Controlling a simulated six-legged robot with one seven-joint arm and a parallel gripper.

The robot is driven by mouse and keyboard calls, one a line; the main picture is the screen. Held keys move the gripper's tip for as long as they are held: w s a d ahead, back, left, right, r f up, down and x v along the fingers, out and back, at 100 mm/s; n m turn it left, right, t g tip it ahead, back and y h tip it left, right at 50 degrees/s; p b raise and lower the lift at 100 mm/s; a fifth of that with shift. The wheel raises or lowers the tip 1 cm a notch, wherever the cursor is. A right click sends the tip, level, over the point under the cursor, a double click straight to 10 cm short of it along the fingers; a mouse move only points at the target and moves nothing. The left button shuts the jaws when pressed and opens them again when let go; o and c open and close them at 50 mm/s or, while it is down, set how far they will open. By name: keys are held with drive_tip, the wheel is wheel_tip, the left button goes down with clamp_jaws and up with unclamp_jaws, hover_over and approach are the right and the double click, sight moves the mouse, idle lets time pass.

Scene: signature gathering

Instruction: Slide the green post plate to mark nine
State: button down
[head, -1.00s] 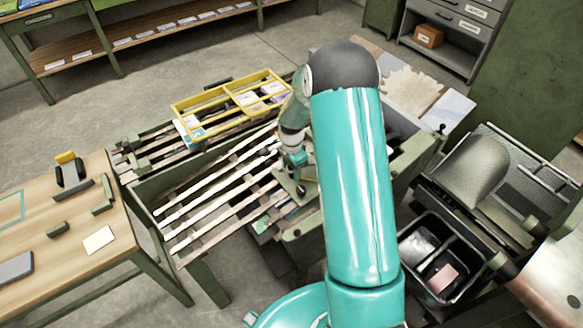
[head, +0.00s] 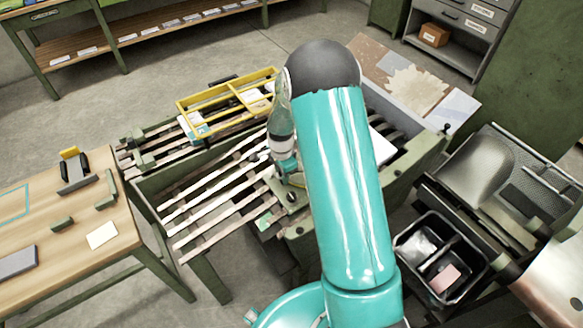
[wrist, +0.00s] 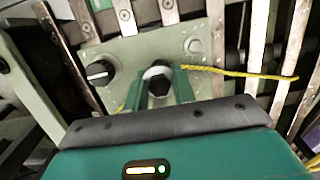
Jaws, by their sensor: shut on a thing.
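The pale green plate (wrist: 130,47) lies on the slatted frame in the wrist view. It carries a black dial knob (wrist: 100,72) at left and a black hex-headed post (wrist: 158,82) near its middle. My gripper (wrist: 161,84) has its green fingers shut on the post, one on each side. In the head view the plate (head: 291,197) shows at the near right end of the slats, and my gripper (head: 289,174) is over it, partly hidden by my arm. No mark numbers can be read in either view, so mark nine cannot be made out.
A yellow cord (wrist: 235,73) runs right from beside the post. A yellow divided tray (head: 228,103) sits behind the slats (head: 215,195). A wooden table (head: 120,252) stands at left and a black bin (head: 441,252) at right. The slats left of the plate look clear.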

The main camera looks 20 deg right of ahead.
drive_tip(key=shift+a, duration=0.5)
drive_tip(key=c, duration=1.1)
unclamp_jaws()
drive_tip(key=shift+c, duration=0.2)
wheel_tip(320, 180, up, 14)
drive_tip(key=shift+f, duration=0.15)
drive_tip(key=shift+s, duration=0.1)
